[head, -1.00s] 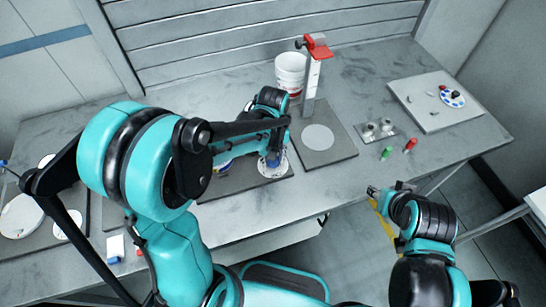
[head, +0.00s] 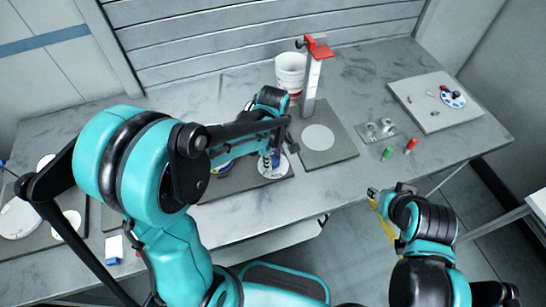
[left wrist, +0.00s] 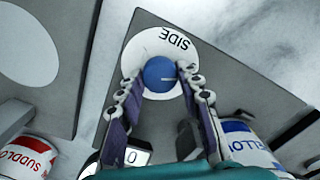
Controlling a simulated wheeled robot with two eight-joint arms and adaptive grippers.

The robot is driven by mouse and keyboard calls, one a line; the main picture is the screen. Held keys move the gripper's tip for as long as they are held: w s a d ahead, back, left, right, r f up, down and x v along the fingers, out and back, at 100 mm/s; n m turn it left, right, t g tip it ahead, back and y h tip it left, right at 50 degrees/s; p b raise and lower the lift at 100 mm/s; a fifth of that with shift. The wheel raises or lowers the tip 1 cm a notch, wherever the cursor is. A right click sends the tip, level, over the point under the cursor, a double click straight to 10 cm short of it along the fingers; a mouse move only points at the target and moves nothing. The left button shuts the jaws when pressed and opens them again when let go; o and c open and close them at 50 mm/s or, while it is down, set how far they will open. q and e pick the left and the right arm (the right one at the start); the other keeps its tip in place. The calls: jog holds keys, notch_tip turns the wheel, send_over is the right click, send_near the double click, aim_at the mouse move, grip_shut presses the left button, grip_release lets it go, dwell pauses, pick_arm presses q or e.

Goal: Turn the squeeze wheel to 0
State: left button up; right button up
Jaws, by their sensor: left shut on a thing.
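A blue knob (left wrist: 160,74) with a pale line on it stands in the middle of a white disc (left wrist: 133,50) marked "SIDE". The disc also shows in the head view (head: 284,172), on a dark plate, partly hidden by my arm. My left gripper (left wrist: 158,82) is shut on the knob from both sides; in the head view it (head: 272,162) is over the disc. A small box showing "0" (left wrist: 137,157) is by the near edge of the left wrist view. My right gripper (head: 375,194) is off the table's front edge, holding nothing visible; its jaws are too small to judge.
A red-topped post (head: 312,80) and a white bucket (head: 290,72) stand behind my left gripper. A pale board (head: 435,112) lies at right, with green (head: 387,153) and red (head: 411,145) pieces near it. Labelled rolls (left wrist: 240,140) flank my left gripper.

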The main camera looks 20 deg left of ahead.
pick_arm(q)
jog(key=shift+n, duration=0.4)
jog(key=o, duration=1.2)
jog(key=shift+c, duration=0.2)
notch_tip(320, 180, up, 12)
